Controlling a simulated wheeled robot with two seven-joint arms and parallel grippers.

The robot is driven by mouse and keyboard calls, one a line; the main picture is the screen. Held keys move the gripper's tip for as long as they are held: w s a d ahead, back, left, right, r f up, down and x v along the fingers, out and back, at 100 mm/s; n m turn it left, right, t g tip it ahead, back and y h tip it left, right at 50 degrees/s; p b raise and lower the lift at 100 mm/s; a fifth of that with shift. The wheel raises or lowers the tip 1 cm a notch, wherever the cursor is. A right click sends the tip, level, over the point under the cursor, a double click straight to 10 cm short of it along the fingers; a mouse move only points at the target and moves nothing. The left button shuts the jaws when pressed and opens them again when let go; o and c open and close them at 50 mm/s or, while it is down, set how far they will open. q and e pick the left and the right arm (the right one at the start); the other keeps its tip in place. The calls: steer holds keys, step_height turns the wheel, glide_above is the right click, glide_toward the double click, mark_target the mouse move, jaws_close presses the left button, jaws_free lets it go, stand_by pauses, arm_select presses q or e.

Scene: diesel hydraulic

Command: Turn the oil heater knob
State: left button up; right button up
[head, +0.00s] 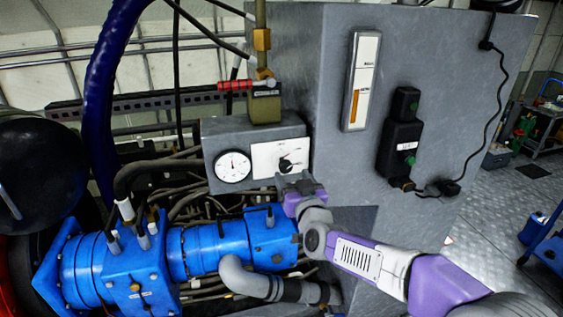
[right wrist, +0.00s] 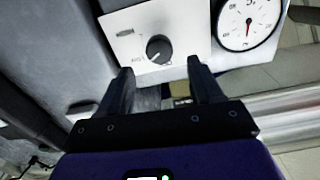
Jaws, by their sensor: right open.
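The oil heater knob (head: 286,164) is a small black dial on a white plate (head: 266,160), on the front of a grey box. It also shows in the right wrist view (right wrist: 159,49), upper centre, with its white plate (right wrist: 128,24) around it. My right gripper (head: 290,180) is just below the knob in the head view. In the right wrist view my right gripper (right wrist: 160,78) has its two fingers apart, with the knob beyond the tips and roughly between them. Nothing is between the fingers, and I see no contact with the knob. My left gripper is out of view.
A round white gauge (head: 233,166) sits left of the knob plate. Blue pump housings (head: 220,248) and hoses lie below. The grey tank wall (head: 440,60) carries a level gauge (head: 361,82) and a black switch box (head: 401,140).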

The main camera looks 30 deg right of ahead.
mark_target(285, 168)
steer(key=shift+p+x, duration=0.35)
steer(key=shift+x, duration=2.8)
steer(key=shift+f, duration=0.1)
steer(key=c, duration=1)
steer(key=n, duration=0.5)
steer(key=shift+a+p, duration=0.15)
steer(key=shift+p, duration=0.15)
steer(key=n+p, duration=0.1)
steer(key=n, duration=0.5)
steer(key=shift+n, duration=0.4)
